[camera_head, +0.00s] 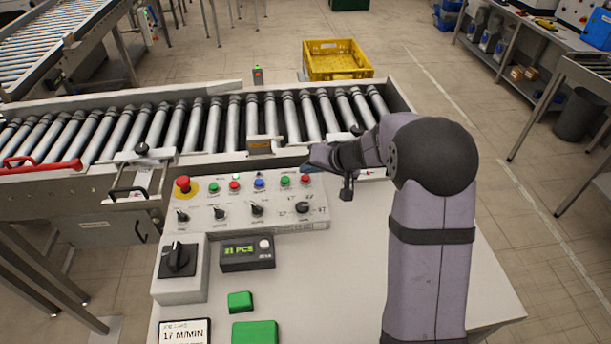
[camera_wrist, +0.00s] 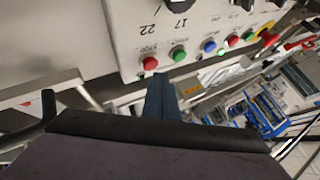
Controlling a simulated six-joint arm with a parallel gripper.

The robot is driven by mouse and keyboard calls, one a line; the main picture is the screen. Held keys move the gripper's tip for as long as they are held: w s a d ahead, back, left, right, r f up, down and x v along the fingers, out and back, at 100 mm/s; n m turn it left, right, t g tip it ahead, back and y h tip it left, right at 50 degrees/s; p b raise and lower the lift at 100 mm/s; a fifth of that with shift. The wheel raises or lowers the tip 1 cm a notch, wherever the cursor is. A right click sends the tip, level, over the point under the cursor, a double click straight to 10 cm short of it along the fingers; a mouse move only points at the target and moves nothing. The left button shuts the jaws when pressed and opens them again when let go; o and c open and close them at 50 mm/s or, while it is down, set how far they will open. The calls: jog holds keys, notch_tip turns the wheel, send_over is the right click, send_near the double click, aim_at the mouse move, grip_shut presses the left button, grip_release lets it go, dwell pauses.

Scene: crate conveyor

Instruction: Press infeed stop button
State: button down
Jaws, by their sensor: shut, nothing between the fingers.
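A grey control panel (camera_head: 235,216) carries a row of small buttons. From the left in the head view they are green (camera_head: 213,190), red (camera_head: 234,187), blue (camera_head: 259,184), green (camera_head: 284,181) and red (camera_head: 305,179). Their labels are too small to read, so I cannot tell which is infeed stop. My gripper (camera_head: 309,168) is shut and empty at the panel's right end. In the wrist view its blue fingertips (camera_wrist: 160,78) are close beside the rightmost red button (camera_wrist: 150,63). I cannot tell whether they touch it.
A red mushroom button (camera_head: 183,185) on a yellow base sits at the panel's left. Black rotary knobs (camera_head: 257,210) stand below the buttons. A roller conveyor (camera_head: 200,125) runs behind the panel. A display box (camera_head: 247,253) and a black switch (camera_head: 177,258) stand in front.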

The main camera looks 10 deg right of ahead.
aim_at(308, 182)
jog(key=shift+r, duration=0.2)
jog(key=shift+r+p, duration=1.45)
jog(key=shift+r, duration=0.95)
jog(key=s, duration=0.3)
jog(key=s+a+f+g, duration=0.1)
jog(key=s, duration=0.2)
jog(key=s+g, duration=0.1)
jog(key=s, duration=0.2)
jog(key=shift+s+a+f+n, duration=0.15)
jog(key=shift+s+a+n, duration=0.05)
jog(key=shift+a+n, duration=0.2)
jog(key=s+d+f+g+h, duration=0.1)
jog(key=s+d, duration=0.1)
jog(key=s, duration=0.6)
jog(key=s+d+f+g+h, duration=0.1)
jog(key=s+d+g+h, duration=0.1)
jog(key=s, duration=0.6)
jog(key=s+d+f+n+g+h, duration=0.1)
jog(key=s+d+f+g+h, duration=0.1)
jog(key=s, duration=0.6)
jog(key=shift+s+d, duration=0.15)
jog(key=shift+d, duration=0.35)
